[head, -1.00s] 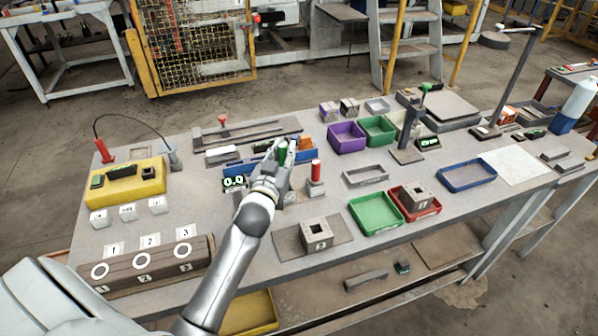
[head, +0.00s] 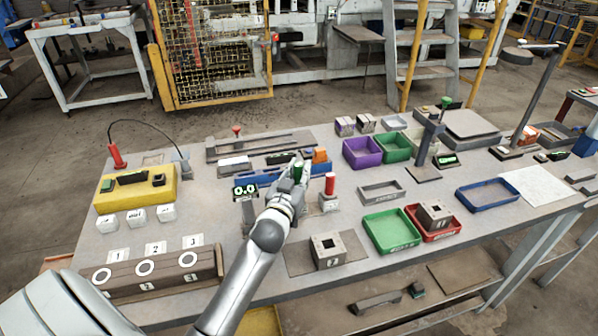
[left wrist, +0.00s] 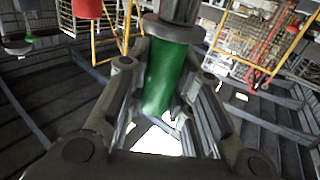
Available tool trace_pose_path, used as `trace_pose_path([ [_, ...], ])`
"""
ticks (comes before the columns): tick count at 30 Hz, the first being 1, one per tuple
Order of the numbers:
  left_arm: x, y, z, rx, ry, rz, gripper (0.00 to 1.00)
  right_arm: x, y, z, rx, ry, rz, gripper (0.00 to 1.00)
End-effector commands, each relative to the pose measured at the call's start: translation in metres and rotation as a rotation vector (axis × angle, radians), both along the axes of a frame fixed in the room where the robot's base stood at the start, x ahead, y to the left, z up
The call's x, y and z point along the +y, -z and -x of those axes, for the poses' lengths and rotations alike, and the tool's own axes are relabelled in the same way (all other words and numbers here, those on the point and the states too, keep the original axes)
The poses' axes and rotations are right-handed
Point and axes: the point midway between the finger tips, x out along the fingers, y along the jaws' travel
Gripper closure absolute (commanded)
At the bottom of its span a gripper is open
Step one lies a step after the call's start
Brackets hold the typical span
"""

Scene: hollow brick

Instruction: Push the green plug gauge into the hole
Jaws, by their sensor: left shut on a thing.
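My left gripper (head: 294,184) is shut on the green plug gauge (head: 298,173), above the middle of the table. In the left wrist view the green cylinder (left wrist: 162,80) sits between the fingers, with a dark grey collar on it at the top of the picture. A grey hollow brick (head: 327,252) with a square hole in its top stands on a flat plate, in front and to the right of the gripper. The plug is apart from this brick. A second hollow brick (head: 434,214) stands in the red tray. My right gripper is not in view.
A red-topped gauge (head: 330,186) stands close to the right of the gripper. A small display (head: 244,191) is to its left, and a blue rack (head: 259,178) is behind. Green (head: 391,232), red (head: 447,235) and blue (head: 487,195) trays are to the right.

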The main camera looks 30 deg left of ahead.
Motion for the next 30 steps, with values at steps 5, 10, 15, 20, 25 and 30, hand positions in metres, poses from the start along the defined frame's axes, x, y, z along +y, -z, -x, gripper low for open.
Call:
trace_pose_path([
  [5, 0.0, -0.005, 0.0, -0.005, 0.001, -0.001, 1.0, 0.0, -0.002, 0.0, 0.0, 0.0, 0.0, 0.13],
  [10, 0.0, -0.003, 0.0, -0.004, 0.001, 0.0, 1.0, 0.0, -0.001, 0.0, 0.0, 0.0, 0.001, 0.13],
  [15, 0.0, 0.001, 0.0, -0.004, 0.001, 0.0, 1.0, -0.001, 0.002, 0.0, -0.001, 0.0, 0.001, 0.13],
  [20, 0.0, 0.004, 0.0, -0.004, 0.001, 0.0, 1.0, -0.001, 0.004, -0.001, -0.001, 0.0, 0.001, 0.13],
  [25, 0.0, 0.007, 0.0, -0.004, 0.001, 0.0, 1.0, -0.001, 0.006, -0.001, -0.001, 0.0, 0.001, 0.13],
  [30, 0.0, 0.01, 0.0, -0.004, 0.001, 0.0, 1.0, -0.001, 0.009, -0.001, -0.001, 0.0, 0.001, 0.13],
])
